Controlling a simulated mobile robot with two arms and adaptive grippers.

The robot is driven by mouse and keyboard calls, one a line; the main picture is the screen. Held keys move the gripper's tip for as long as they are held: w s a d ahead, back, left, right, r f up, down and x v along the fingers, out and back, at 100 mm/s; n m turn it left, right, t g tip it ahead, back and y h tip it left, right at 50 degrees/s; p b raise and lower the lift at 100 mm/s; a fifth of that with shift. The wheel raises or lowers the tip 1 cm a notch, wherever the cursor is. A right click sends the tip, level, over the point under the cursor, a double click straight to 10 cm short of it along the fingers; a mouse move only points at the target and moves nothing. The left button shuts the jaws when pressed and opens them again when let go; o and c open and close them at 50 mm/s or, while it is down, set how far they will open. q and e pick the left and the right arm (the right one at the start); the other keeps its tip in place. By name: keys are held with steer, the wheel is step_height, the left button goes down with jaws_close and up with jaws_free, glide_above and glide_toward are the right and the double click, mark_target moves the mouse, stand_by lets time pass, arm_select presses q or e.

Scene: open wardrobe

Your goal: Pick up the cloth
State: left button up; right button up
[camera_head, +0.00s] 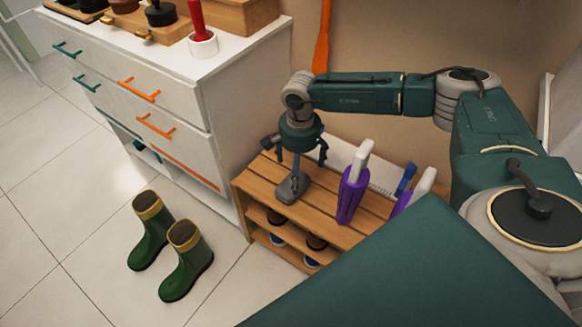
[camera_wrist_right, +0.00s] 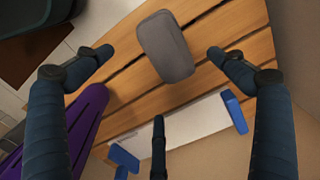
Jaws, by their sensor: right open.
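A small grey piece with rounded corners, which looks like the folded cloth (camera_head: 289,190), lies on top of the slatted wooden bench (camera_head: 322,206). In the right wrist view the cloth (camera_wrist_right: 166,47) lies flat across the slats, ahead of the fingers and between their lines. My right gripper (camera_head: 301,158) hangs just above it, pointing down. Its fingers are spread wide and empty, as the right wrist view (camera_wrist_right: 160,80) also shows. In the head view one finger overlaps the cloth, and I cannot tell whether it touches. My left gripper is not in view.
A purple object with a white top (camera_head: 352,186) stands on the bench close right of the cloth. A white panel with blue end pieces (camera_head: 384,180) lies behind. Green boots (camera_head: 187,260) stand on the floor. A white drawer cabinet (camera_head: 190,95) borders the bench at left.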

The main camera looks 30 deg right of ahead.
mark_target(283, 193)
steer(key=f, duration=0.4)
steer(key=f+b, duration=0.1)
steer(key=f, duration=0.3)
steer(key=shift+w, duration=0.2)
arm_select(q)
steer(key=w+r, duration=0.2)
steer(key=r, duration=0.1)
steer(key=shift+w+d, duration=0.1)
arm_select(e)
steer(key=shift+r, duration=0.1)
steer(key=shift+c, duration=0.3)
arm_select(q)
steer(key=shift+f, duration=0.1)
arm_select(e)
steer(key=c, duration=1.2)
